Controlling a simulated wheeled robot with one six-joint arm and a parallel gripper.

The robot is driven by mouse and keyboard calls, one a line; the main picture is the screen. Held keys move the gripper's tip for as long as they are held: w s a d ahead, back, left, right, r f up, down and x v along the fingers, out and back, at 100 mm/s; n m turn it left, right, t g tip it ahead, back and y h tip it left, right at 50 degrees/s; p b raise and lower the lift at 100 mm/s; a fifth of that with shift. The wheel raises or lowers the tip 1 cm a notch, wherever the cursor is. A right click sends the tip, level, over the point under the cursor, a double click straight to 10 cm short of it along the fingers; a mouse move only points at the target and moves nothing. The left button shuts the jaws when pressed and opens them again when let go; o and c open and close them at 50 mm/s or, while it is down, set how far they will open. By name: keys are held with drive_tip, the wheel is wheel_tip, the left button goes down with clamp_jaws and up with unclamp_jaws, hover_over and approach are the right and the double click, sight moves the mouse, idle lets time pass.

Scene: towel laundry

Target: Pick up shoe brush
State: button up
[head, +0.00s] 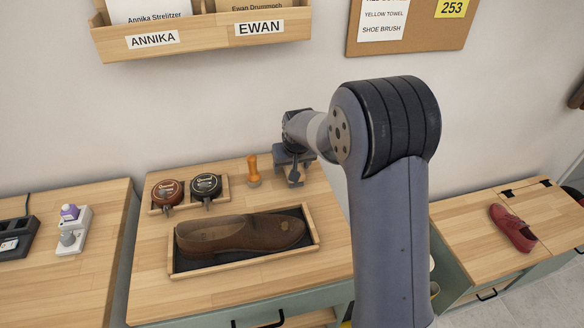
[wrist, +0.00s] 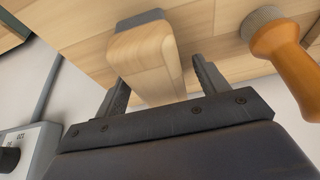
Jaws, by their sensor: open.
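In the wrist view, a pale wooden block with a grey layer along its far edge, which looks like the shoe brush (wrist: 143,55), stands between the two fingers of my gripper (wrist: 158,72). The fingers are open, one on each side, with a visible gap on the right; contact on the left is unclear. In the head view my gripper (head: 291,177) is low over the back of the wooden table, and the block is mostly hidden there. Beside it to the left stands an orange-handled round brush (head: 253,171); it also shows at the right of the wrist view (wrist: 284,50).
Two polish tins, brown (head: 167,190) and black (head: 206,186), sit in a small holder. A brown shoe (head: 240,234) lies in a wooden tray (head: 243,264) at the front. A red shoe (head: 512,228) is on the right-hand bench. The wall is close behind.

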drive_tip(key=shift+f, duration=0.25)
drive_tip(key=shift+c, duration=0.2)
drive_tip(key=c, duration=1.1)
